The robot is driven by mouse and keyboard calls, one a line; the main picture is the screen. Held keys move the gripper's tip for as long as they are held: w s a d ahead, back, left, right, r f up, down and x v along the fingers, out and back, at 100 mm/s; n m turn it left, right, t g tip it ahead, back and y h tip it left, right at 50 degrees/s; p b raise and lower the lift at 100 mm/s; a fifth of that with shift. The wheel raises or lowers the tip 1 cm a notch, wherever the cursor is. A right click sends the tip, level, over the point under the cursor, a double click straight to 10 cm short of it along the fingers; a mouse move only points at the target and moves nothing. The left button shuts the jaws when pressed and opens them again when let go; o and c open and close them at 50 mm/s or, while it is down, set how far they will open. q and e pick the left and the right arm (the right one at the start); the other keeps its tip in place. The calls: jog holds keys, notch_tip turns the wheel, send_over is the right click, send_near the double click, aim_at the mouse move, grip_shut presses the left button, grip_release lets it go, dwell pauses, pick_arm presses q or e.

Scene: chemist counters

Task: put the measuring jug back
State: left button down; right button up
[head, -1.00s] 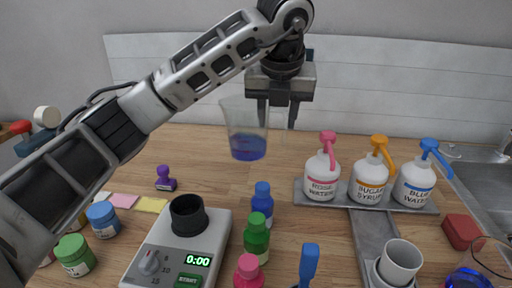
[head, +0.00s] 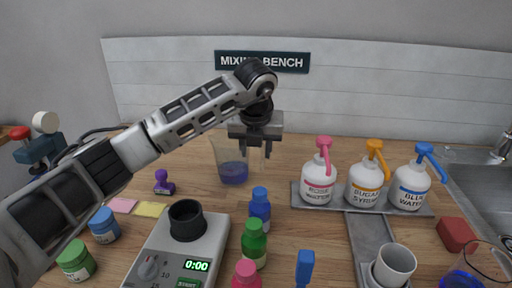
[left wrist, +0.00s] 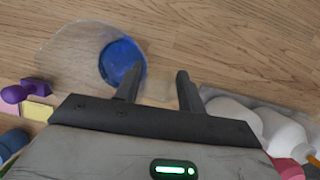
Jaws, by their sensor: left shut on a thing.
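The clear measuring jug (head: 231,168) has blue liquid in its bottom and stands upright over the wooden counter behind the mixer. I cannot tell whether its base touches the wood. My left gripper (head: 256,150) points down at its right side and is shut on its clear handle. In the left wrist view the jug (left wrist: 80,52) is left of the gripper (left wrist: 159,88), with the handle faintly seen between the fingers. My right gripper is not in view.
Three pump bottles (head: 318,184) stand on a grey tray (head: 338,206) at the right. A mixer with a timer (head: 205,240), a blue bottle (head: 260,208) and a green bottle (head: 254,243) are in front. A purple stamp (head: 163,184) is left. Wood around the jug is clear.

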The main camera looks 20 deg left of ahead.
pick_arm(q)
jog(key=c, duration=0.8)
grip_release()
jog(key=shift+c, duration=0.2)
jog(key=v, duration=1.2)
jog(key=shift+b, duration=0.35)
